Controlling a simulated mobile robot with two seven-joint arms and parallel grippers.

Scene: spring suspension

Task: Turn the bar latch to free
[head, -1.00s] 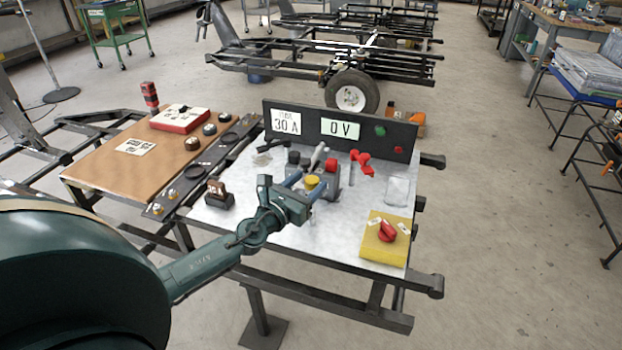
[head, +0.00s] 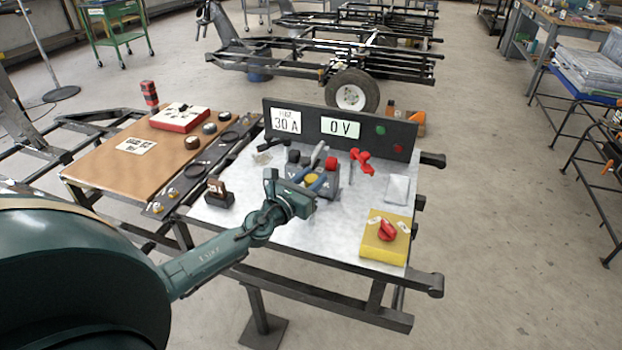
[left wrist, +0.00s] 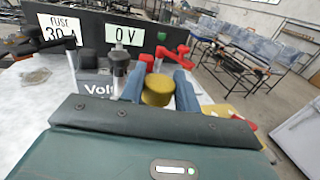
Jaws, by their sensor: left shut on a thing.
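My left gripper (head: 312,180) is at the middle of the metal bench. Its two blue fingers stand on either side of a round yellow knob (head: 312,178) and are shut on it. In the left wrist view the yellow knob (left wrist: 157,90) sits between the fingertips. I cannot tell for sure which part is the bar latch; the knob's base and any bar under it are hidden by the fingers and gripper body. My right gripper is not in view.
A grey-handled lever (head: 317,154) and a red handle (head: 362,160) stand close behind the knob. A dark upright panel (head: 358,137) reading 30 A and 0 V closes the back. A yellow box (head: 374,247) with a red switch is at front right.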

